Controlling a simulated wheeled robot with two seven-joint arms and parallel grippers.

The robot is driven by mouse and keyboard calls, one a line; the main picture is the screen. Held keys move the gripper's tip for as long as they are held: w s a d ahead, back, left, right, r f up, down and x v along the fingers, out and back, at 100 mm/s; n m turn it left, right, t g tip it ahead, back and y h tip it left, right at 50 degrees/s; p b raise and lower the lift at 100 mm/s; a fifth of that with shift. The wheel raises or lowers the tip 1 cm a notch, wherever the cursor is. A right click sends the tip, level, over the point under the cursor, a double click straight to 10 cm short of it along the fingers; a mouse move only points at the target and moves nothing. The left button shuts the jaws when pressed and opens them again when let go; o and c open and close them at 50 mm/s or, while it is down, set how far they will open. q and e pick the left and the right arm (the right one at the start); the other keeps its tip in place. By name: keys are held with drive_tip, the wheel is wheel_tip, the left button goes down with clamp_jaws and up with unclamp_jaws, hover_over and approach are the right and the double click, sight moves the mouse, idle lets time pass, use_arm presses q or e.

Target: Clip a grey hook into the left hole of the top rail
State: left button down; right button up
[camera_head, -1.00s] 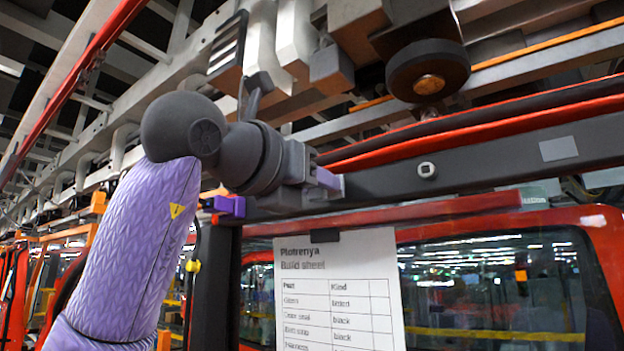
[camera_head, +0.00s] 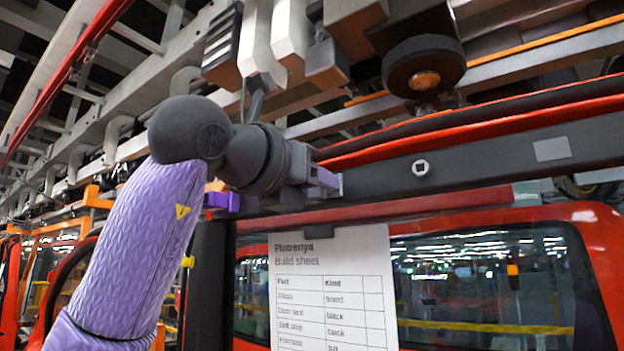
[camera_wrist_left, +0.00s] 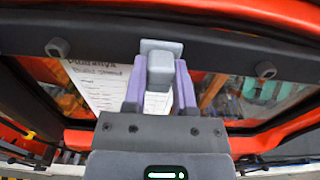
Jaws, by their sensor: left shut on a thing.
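My left gripper (camera_head: 318,178) has purple fingers and reaches in from the left to the face of the dark top rail (camera_head: 480,160). In the left wrist view its fingers (camera_wrist_left: 160,85) are shut on a grey hook (camera_wrist_left: 160,70). The hook's flat back plate (camera_wrist_left: 161,45) lies over the rail; its edge also shows in the head view as the light grey hook plate (camera_head: 340,185). The plate and fingers hide the rail behind them, so I cannot tell if the hook is seated in a hole. My right gripper is not in view.
A square grey fitting (camera_head: 421,168) sits on the rail to the right of my gripper. A paper build sheet (camera_head: 330,290) hangs below the rail. A red vehicle body with a window (camera_head: 490,280) stands behind. A dark wheel (camera_head: 424,66) and beams hang above.

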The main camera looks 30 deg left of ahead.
use_arm(q)
drive_tip(key=shift+c, duration=1.7)
unclamp_jaws()
drive_tip(key=shift+w, duration=0.15)
drive_tip(key=s+a+b, duration=0.1)
drive_tip(key=s+b, duration=0.5)
drive_tip(key=s, duration=1.3)
drive_tip(key=shift+a+f, duration=0.2)
drive_tip(key=shift+a, duration=0.05)
